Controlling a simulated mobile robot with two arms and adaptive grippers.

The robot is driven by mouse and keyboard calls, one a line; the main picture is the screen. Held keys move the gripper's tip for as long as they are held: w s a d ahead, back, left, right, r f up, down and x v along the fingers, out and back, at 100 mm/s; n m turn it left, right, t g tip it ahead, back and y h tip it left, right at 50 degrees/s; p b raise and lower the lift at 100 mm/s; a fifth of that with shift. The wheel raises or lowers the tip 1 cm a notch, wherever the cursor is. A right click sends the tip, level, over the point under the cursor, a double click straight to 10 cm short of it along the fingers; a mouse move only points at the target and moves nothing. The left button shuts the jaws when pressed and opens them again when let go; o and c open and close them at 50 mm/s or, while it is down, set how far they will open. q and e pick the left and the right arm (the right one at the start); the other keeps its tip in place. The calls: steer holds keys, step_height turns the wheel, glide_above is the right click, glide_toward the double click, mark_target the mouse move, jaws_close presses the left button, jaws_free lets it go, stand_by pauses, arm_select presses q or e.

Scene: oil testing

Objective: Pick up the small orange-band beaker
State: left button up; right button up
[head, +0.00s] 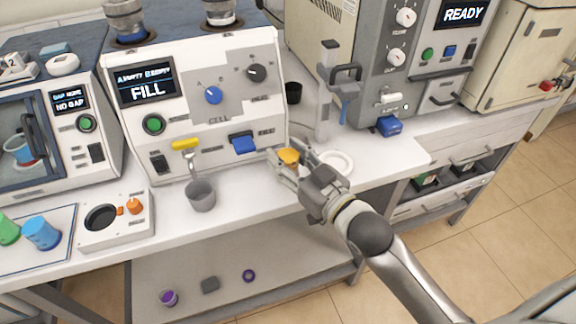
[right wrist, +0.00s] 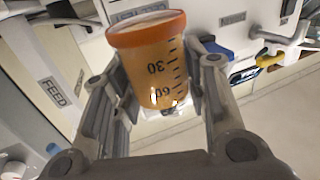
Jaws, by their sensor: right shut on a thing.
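The small orange-band beaker (right wrist: 150,62) shows large in the right wrist view, with an orange rim, a graduated scale and orange-tinted walls. It stands between the two fingers of my right gripper (right wrist: 160,100), which is shut on it. In the head view the beaker (head: 289,157) shows as a small orange top at the tips of my right gripper (head: 287,165), in front of the white machine marked FILL. Its lower part is hidden by the fingers. I cannot tell whether it touches the bench. My left gripper is not in view.
A white ring-shaped dish (head: 347,161) lies just right of my gripper. A grey cup (head: 201,195) stands under the yellow-handled spout. A blue cup (head: 41,233) and a green cup (head: 8,229) are on a mat at left. A grey upright stand (head: 326,95) rises behind.

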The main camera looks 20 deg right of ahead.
steer(key=s+a+r+p, duration=0.5)
steer(key=s+r+p, duration=0.3)
steer(key=s, duration=0.4)
steer(key=shift+s+r+p, duration=0.25)
steer(key=shift+r+p, duration=0.15)
steer(key=shift+r, duration=0.2)
